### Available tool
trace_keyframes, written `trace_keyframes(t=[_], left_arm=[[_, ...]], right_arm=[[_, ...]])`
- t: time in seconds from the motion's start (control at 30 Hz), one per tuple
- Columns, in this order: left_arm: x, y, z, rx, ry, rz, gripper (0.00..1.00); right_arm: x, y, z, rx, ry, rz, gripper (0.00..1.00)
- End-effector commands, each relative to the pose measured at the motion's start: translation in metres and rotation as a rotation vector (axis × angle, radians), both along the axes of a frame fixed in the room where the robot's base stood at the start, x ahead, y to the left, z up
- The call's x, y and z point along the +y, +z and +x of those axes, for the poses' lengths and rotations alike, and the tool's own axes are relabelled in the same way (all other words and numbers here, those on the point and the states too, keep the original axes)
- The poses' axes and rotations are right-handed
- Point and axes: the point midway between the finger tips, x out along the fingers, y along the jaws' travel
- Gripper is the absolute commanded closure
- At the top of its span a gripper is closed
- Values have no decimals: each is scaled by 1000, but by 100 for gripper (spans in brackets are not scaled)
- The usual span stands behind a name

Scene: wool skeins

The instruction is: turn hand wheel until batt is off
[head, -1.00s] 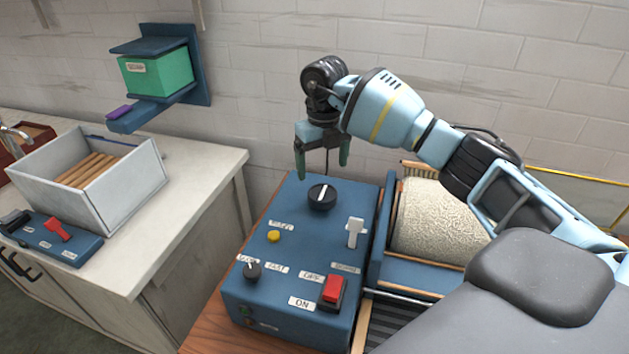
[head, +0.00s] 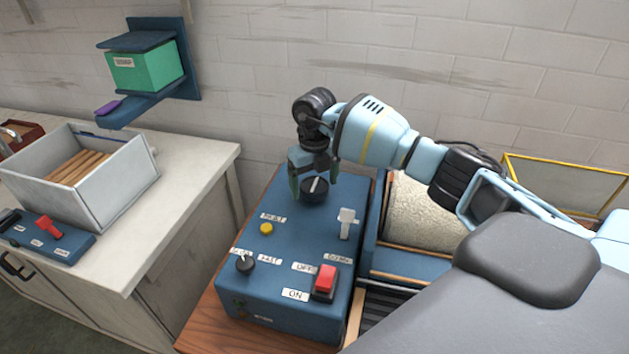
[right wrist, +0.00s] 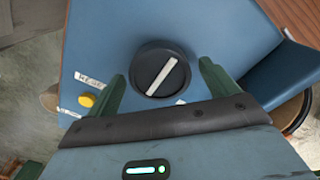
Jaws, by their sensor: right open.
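A black round knob with a white pointer bar (head: 315,190) is on the blue control box (head: 290,240), near its far end. It also shows in the right wrist view (right wrist: 160,72). My right gripper (head: 314,192) is open, its green fingers on either side of the knob. In the right wrist view the fingers (right wrist: 160,85) stand apart with gaps to the knob. The cream, wool-covered drum (head: 425,210) lies right of the box, partly hidden by my right arm. My left gripper is not in view.
The box also carries a yellow button (head: 266,229), a white lever (head: 346,222), a small black knob (head: 245,263) and a red switch (head: 325,281). A white bin (head: 120,185) of brown rolls and a red-lever box (head: 45,235) stand on the left counter.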

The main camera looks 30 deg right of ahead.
Motion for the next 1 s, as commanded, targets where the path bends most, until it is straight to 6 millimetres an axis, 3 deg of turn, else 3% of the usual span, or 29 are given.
trace_keyframes(t=[0.07, 0.4, 0.73, 1.0], left_arm=[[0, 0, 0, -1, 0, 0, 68], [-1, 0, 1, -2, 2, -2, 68], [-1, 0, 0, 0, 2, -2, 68], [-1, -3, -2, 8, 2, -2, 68]], right_arm=[[0, 0, 0, 0, 0, 0, 14], [0, 0, 0, -1, 0, 0, 57], [0, 1, 0, -1, 42, -1, 58], [0, 0, 1, -1, 210, 0, 58]])
